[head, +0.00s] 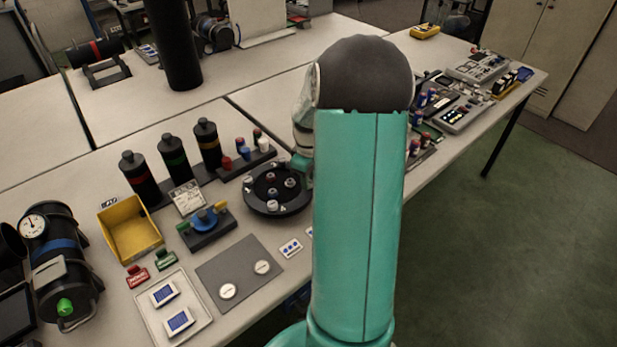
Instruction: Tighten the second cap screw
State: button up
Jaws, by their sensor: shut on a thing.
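A round black cylinder end (262,207) with a raised rim stands on the near table, left of my arm. Several small screws with light and reddish heads sit on it; one light screw (272,205) is near its front edge. My wrist comes down behind my large teal arm link, and a teal edge of my gripper (303,170) shows at the right rim of the cylinder. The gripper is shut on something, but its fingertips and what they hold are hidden. I cannot tell which screw is the second.
A rack with red, blue and white pegs (245,157) and several black bottles (173,157) stand behind. A blue-topped fixture (205,220), yellow bin (130,229), grey mat (239,292) and white tray (150,322) lie left and in front. A thick black post (174,45) rises from the far table.

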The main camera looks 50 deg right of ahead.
jog(key=m, duration=0.5)
jog(key=shift+w+r+m, duration=0.1)
jog(key=shift+r+m, duration=0.05)
jog(key=shift+m, duration=0.15)
jog(key=m, duration=0.4)
jog(key=shift+m, duration=0.3)
jog(key=m, duration=0.9)
jog(key=shift+d+m, duration=0.1)
jog(key=shift+m, duration=0.3)
jog(key=o, duration=1)
